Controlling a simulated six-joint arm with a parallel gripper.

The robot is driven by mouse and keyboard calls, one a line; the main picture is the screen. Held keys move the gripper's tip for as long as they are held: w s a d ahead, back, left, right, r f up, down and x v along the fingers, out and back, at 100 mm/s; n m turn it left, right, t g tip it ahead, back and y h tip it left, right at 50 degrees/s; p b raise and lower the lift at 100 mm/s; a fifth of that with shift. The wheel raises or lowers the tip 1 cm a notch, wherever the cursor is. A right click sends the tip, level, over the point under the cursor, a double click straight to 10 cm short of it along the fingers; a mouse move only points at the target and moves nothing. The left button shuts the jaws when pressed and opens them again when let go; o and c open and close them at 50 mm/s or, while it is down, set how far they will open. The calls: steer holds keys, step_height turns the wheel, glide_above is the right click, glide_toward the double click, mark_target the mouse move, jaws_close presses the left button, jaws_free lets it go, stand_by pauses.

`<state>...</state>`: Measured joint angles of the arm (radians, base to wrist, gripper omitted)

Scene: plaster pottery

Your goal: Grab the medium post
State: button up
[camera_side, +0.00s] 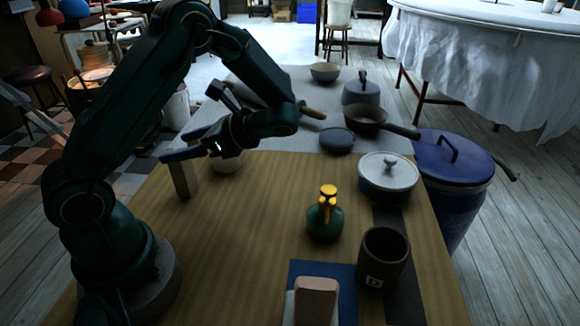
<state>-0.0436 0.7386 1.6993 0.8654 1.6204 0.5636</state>
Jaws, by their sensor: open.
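My gripper (192,124) is open and empty, held above the left part of the table with its fingers pointing left. Its lower finger is close to the top of an upright tan post (183,179); I cannot tell whether they touch. Another pale brown post (316,300) stands at the front edge of the picture, by a blue mat, and its bottom is cut off. I cannot tell which of the two is the medium post.
On the right are a green bottle with a yellow top (325,220), a dark cup (384,258), a white lidded pot (388,176) and a dark pan (365,119). A small dark dish (337,140) lies further back. The table's middle is clear.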

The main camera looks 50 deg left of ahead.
mark_target(169, 165)
step_height(169, 165, down, 4)
steer(key=shift+s+a+r, duration=0.1)
steer(key=shift+r, duration=0.1)
steer(key=shift+x, duration=2.45)
jaws_close()
